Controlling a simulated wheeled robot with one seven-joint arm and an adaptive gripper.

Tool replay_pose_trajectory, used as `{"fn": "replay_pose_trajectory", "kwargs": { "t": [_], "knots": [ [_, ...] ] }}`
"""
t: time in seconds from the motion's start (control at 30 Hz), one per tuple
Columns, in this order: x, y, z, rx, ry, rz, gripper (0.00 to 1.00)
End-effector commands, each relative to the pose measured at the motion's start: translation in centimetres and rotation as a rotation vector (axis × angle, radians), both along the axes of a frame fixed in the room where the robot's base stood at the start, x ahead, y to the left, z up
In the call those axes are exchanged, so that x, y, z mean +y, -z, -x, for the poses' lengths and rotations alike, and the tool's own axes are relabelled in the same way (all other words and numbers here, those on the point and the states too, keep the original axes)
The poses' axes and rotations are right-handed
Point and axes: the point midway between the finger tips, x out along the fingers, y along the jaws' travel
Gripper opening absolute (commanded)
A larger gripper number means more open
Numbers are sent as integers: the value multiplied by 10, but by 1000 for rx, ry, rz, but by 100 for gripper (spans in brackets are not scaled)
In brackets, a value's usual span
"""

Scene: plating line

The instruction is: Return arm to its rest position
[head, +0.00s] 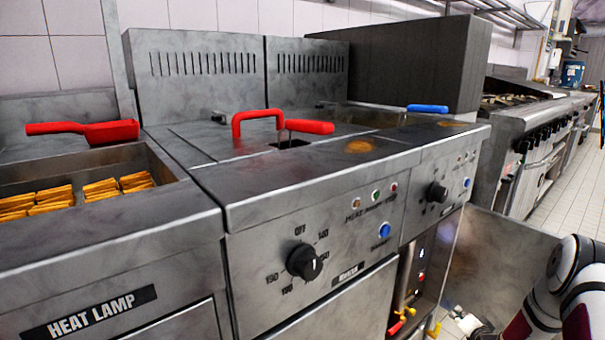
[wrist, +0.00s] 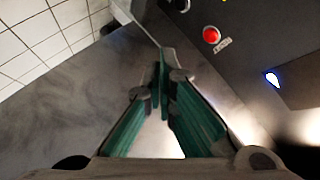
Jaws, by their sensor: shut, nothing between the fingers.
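My gripper (wrist: 161,88) shows in the wrist view with its green-sided fingers brought together at the tips and nothing between them. It points down past a dark appliance front with a red round light (wrist: 211,35) and a small white-blue light (wrist: 272,79). A smooth grey metal surface (wrist: 75,95) lies to its left. In the head view my arm stands at the lower right, beside the fryer (head: 310,210) and apart from its front.
A heat lamp station (head: 100,250) with golden food pieces (head: 85,193) stands at the left. Red handles (head: 309,127) and a blue handle (head: 428,108) stick up over the fryer. A range (head: 530,120) stands at the back right. Tiled floor (head: 578,165) is open at the right.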

Motion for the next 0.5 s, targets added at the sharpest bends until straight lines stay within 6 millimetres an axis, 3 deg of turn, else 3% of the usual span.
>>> {"fn": "replay_pose_trajectory", "kwargs": {
  "t": [0.23,0.5],
  "knots": [
    [16,-90,-18,165,-59,146,0],
    [51,-190,1,365,-118,289,0]
  ]
}}
